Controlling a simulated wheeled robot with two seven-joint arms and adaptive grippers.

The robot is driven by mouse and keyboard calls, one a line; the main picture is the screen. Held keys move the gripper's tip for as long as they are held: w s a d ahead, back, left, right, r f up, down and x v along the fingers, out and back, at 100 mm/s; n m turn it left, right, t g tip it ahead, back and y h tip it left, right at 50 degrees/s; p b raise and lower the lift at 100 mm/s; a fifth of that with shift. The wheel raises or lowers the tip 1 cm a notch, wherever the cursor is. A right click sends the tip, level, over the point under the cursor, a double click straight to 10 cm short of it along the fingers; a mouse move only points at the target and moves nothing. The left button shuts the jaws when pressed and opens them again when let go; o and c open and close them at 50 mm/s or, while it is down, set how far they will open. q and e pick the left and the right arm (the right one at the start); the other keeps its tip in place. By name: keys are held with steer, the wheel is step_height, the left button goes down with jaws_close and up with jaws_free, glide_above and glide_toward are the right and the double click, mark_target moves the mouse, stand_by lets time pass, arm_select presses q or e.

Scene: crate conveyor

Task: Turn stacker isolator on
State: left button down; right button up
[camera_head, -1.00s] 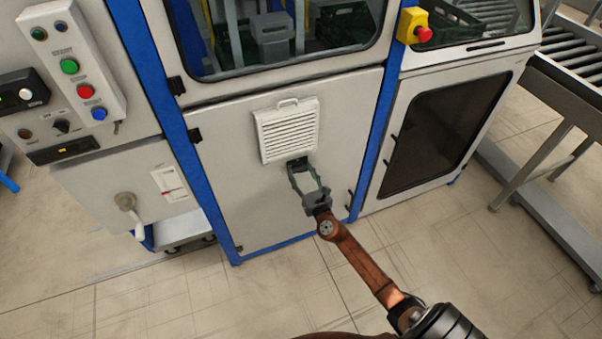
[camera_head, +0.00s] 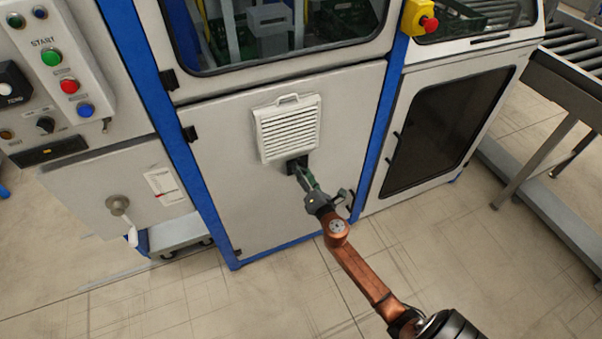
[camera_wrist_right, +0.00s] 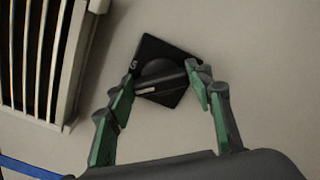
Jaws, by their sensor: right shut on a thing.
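The isolator is a black square plate with a round black knob (camera_wrist_right: 158,72) on a light panel. The knob has a pale pointer line, which lies aslant toward the lower left in the wrist view. In the head view the isolator (camera_head: 296,164) sits just under the louvred vent, partly covered by my fingers. My right gripper (camera_wrist_right: 163,78) has one green-grey finger on each side of the knob and is shut on it. The right gripper also shows in the head view (camera_head: 300,171). My left gripper is not in view.
The white louvred vent (camera_head: 287,129) is close above the gripper. Blue frame posts (camera_head: 155,95) flank the panel. A red emergency button (camera_head: 429,25) is at upper right, a button box (camera_head: 72,65) at left. The floor in front is clear.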

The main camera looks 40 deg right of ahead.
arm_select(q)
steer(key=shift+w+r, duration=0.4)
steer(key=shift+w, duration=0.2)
arm_select(e)
steer(key=shift+f+m, duration=0.15)
steer(key=shift+m, duration=3.65)
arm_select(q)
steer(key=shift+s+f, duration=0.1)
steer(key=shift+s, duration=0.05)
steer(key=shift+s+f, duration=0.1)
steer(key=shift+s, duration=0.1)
arm_select(e)
steer(key=shift+m, duration=0.3)
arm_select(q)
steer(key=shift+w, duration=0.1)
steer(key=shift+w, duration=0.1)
arm_select(e)
steer(key=o, duration=1.2)
steer(key=shift+c, duration=0.2)
steer(key=shift+s, duration=0.1)
